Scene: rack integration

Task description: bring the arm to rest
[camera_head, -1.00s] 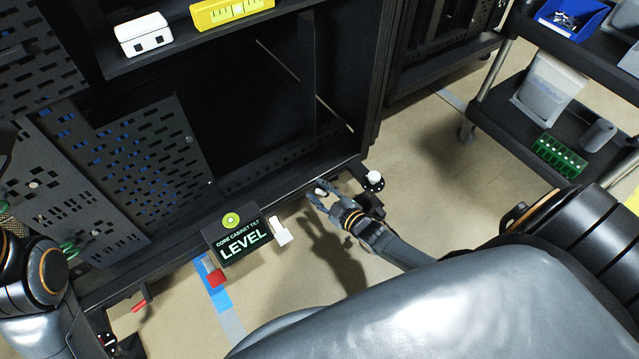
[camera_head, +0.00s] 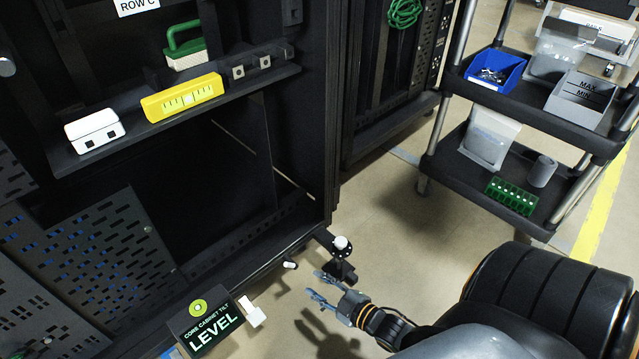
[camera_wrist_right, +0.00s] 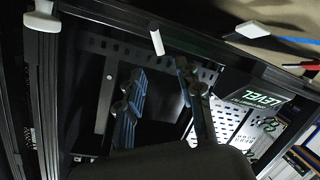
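My right gripper (camera_head: 328,289) is open and empty in the head view, above the floor just in front of the cabinet's lower right corner. In the right wrist view its two fingers (camera_wrist_right: 162,100) stand apart with nothing between them. A small white-tipped peg (camera_head: 290,264) on the cabinet's lower edge is close to the fingertips but apart from them. A levelling foot with a white knob (camera_head: 341,243) stands just beyond the gripper. The tilt display (camera_head: 211,325) reads "LEVEL" and has a green-yellow round bubble. My left gripper is not in the head view.
The black cabinet (camera_head: 312,206) fills the left; its shelf carries a white box (camera_head: 94,131), a yellow level (camera_head: 182,98) and a green-handled block (camera_head: 186,47). A black cart (camera_head: 455,150) with a blue bin (camera_head: 495,71) stands at right. Floor between is clear.

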